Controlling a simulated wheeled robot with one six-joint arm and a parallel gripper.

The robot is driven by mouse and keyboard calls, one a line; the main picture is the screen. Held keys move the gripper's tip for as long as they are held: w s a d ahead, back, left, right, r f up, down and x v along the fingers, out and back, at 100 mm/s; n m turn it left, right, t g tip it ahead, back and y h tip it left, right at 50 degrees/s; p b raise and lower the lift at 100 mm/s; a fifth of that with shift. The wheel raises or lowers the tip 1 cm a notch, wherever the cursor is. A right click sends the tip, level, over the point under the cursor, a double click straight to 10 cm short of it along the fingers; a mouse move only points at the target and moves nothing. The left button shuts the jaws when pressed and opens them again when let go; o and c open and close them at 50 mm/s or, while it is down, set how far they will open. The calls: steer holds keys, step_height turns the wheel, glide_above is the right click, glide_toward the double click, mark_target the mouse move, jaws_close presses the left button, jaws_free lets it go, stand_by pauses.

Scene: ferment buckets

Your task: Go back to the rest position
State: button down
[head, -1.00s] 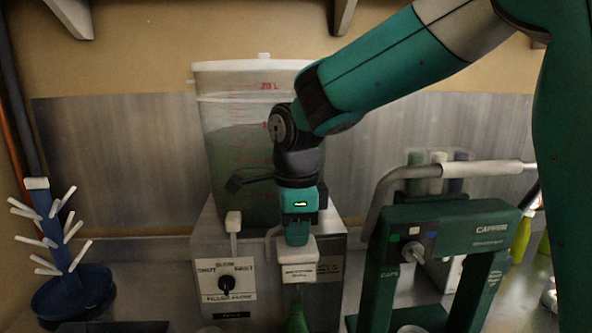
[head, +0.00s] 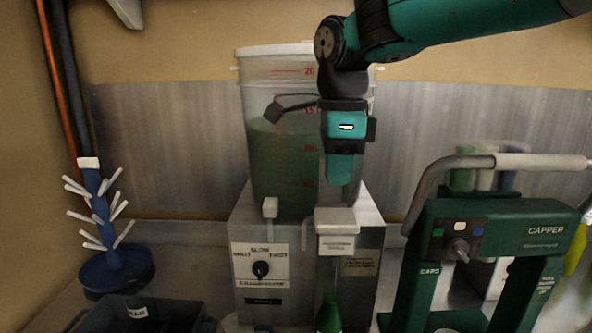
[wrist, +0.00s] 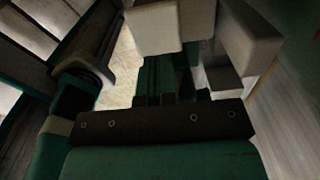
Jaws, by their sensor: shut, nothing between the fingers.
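My gripper (head: 340,172) hangs from my arm in front of the ferment bucket, above the white-topped filler head. It points down, is shut and holds nothing. In the wrist view my gripper (wrist: 172,92) shows above a dark bracket, with pale blocks beyond it. The translucent bucket (head: 272,165), with red volume marks and greenish liquid, stands on the metal filler box (head: 250,225). A green bottle (head: 328,314) stands upright below the filler head (head: 336,221); its lower part is cut off by the frame.
The green capper (head: 480,228) with its raised grey lever (head: 540,161) stands to the right. A blue drying tree (head: 100,215) with white pegs is at the left. A dark bin (head: 185,313) is at the front left. The air left of the bucket is free.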

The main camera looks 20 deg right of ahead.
steer(key=shift+s+f+n, duration=0.25)
steer(key=shift+f+n, duration=0.05)
steer(key=shift+n, duration=0.1)
steer(key=s+a+f+n+y, duration=0.1)
steer(key=s+f+n, duration=0.3)
steer(key=n, duration=0.5)
steer(key=s+a+f+n+y+b, duration=0.1)
steer(key=s+f+n, duration=0.3)
steer(key=s+n, duration=0.4)
steer(key=s+a+f+n+y+b, duration=0.1)
steer(key=s+a+f+n+y, duration=0.1)
steer(key=s+n, duration=0.4)
steer(key=a+f+n, duration=0.1)
steer(key=f+n, duration=0.1)
steer(key=n, duration=0.3)
steer(key=shift+s+a, duration=0.15)
steer(key=shift+s, duration=0.2)
